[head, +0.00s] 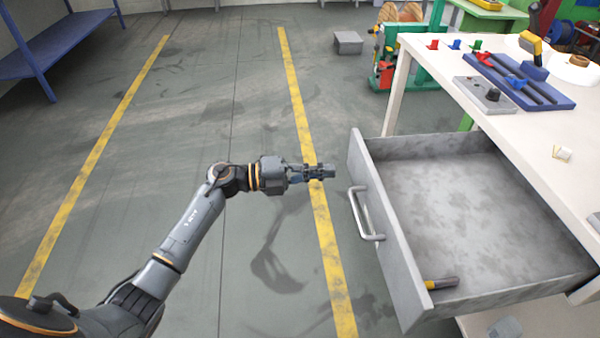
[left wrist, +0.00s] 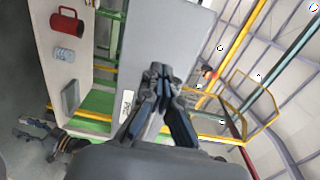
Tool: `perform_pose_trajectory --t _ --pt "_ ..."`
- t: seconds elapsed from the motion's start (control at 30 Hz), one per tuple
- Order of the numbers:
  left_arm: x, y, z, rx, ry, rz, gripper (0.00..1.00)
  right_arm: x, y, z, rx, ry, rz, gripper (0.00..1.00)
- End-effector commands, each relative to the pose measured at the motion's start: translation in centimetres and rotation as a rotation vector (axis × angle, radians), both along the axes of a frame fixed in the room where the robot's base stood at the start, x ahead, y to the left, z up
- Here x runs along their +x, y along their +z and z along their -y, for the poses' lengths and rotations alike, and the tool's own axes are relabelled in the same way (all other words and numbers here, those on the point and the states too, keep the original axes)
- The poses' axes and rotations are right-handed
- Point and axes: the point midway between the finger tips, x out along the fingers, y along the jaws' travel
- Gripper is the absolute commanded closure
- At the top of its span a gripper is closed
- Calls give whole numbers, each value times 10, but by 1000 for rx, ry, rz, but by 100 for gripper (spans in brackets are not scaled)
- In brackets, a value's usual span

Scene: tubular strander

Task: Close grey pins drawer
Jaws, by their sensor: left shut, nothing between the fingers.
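The grey drawer (head: 470,200) stands pulled out from under the white workbench at the right of the head view. Its front panel faces left and carries a silver bar handle (head: 364,214). A small yellow and dark tool (head: 441,283) lies inside near the front corner. My left gripper (head: 326,171) is shut and empty, left of the front panel and apart from the handle. In the left wrist view its closed fingers (left wrist: 161,76) lie before a plain grey panel; I cannot tell whether that is the drawer front. My right gripper is not in view.
The white workbench (head: 575,125) holds a blue tool tray (head: 540,92), red and blue small pieces and a yellow-handled tool. A blue rack (head: 60,45) stands at the upper left. The floor around my left arm is clear, with yellow lines.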

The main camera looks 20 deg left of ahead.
Motion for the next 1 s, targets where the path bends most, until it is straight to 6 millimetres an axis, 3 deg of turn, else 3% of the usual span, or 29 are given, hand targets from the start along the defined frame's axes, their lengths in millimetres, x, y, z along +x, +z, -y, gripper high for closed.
perform_pose_trajectory --t 0.1,0.3,1.0 --pt "10 1 21 -5 -2 1 100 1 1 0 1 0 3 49" --pt "20 0 40 -3 -1 -1 100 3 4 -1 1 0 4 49" --pt "25 0 49 -1 0 -2 100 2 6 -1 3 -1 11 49"
